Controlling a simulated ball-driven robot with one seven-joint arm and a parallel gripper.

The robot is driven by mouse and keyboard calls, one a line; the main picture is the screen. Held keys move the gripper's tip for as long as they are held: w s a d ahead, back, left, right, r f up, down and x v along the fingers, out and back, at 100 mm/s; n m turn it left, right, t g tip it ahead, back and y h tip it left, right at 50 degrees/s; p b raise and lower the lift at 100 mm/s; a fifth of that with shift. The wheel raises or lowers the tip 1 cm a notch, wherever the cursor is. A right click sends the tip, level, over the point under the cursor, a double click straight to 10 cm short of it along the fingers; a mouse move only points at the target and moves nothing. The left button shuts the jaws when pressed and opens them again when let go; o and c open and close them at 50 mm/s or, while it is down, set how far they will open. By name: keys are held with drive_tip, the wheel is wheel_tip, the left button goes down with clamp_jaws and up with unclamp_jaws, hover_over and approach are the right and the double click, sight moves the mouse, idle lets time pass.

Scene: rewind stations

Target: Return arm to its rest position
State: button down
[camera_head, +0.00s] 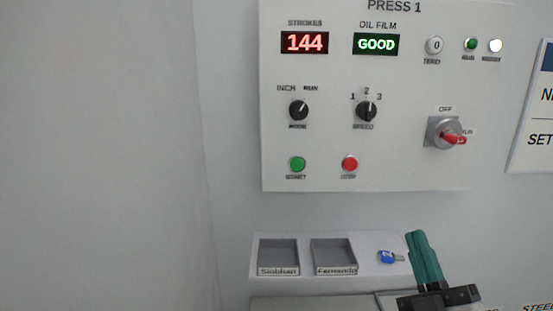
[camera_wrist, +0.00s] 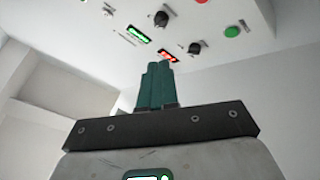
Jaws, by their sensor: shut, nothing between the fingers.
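My gripper (camera_head: 416,236) shows at the lower right of the head view, with green fingers pointing up and slightly left. Its fingers are shut together and hold nothing. In the wrist view the gripper (camera_wrist: 160,66) points toward the underside of the press panel. The rest of my arm is mostly out of the head view. The PRESS 1 panel (camera_head: 320,140) is on the wall above the gripper, and the fingers are apart from it in the head view.
A ledge below the panel has two grey trays, labelled Siobhan (camera_head: 278,252) and Fernando (camera_head: 334,252). A blue key (camera_head: 387,257) lies right of them, close to my fingers in the picture. Bare wall fills the left.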

drive_tip(key=s+d+f+m+g+h, duration=0.1)
drive_tip(key=d+f+m+g, duration=0.2)
drive_tip(key=f, duration=0.5)
drive_tip(key=s+d+f+m+g+h, duration=0.1)
drive_tip(key=s+f+m+g+h, duration=0.1)
drive_tip(key=f+g, duration=0.45)
drive_tip(key=s+d+f+m+g+h, duration=0.1)
drive_tip(key=d+f+m+g, duration=0.15)
drive_tip(key=f, duration=0.75)
drive_tip(key=s+f+m+g, duration=0.1)
drive_tip(key=s+f+g, duration=0.3)
drive_tip(key=s, duration=0.4)
drive_tip(key=s+f+m+g, duration=0.2)
drive_tip(key=s+f+g, duration=0.2)
drive_tip(key=s+f, duration=0.2)
drive_tip(key=s+f+m+g+y, duration=0.1)
drive_tip(key=s+f+g, duration=0.3)
drive_tip(key=s, duration=0.6)
drive_tip(key=shift+s+f+m, duration=0.35)
drive_tip(key=shift+f+m, duration=0.2)
drive_tip(key=shift+f, duration=0.25)
